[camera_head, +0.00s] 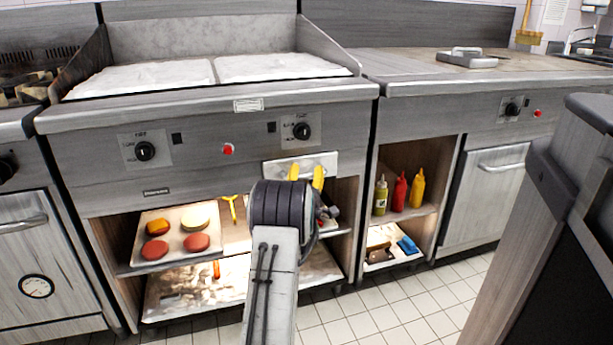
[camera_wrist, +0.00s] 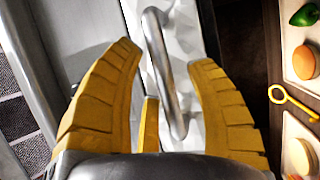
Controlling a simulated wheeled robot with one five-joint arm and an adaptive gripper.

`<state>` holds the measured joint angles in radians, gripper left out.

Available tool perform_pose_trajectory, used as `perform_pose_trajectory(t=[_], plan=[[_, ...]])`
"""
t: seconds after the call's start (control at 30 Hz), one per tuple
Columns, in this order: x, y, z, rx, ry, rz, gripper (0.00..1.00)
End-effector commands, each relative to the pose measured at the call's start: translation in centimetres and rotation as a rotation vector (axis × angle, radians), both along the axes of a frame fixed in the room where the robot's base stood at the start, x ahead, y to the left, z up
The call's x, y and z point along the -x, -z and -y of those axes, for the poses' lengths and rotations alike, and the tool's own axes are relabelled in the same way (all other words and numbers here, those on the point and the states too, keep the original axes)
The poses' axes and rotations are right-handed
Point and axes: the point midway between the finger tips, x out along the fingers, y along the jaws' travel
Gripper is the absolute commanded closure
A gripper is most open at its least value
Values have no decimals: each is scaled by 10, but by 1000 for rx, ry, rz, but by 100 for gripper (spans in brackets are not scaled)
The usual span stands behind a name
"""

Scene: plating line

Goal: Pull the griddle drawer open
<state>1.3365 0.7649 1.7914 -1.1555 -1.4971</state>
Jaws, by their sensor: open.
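The griddle drawer has a small pale front (camera_head: 274,170) below the right knob of the griddle unit. In the wrist view its white, faceted front (camera_wrist: 190,30) carries a grey metal bar handle (camera_wrist: 153,35). My gripper (camera_head: 306,174) is in front of the drawer, with its yellow fingers spread. In the wrist view my gripper (camera_wrist: 165,58) is open, with one finger on each side of the handle. A gap shows between each finger and the bar. I cannot tell how far out the drawer stands.
The griddle (camera_head: 210,95) is above. A tray (camera_head: 143,219) with patties and buns is on the open shelf at left, near a yellow tool (camera_head: 231,207). Sauce bottles (camera_head: 400,191) stand in the right cubby. A dark-topped counter (camera_head: 590,110) is at far right. Tiled floor (camera_head: 390,300) is clear.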

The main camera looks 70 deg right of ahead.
Motion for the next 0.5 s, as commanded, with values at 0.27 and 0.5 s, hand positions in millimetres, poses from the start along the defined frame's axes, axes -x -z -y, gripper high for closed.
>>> perform_pose_trajectory(t=[0.27,0.5], plan=[[0,0,0,0,0,0,66],[0,0,0,0,0,0,87]])
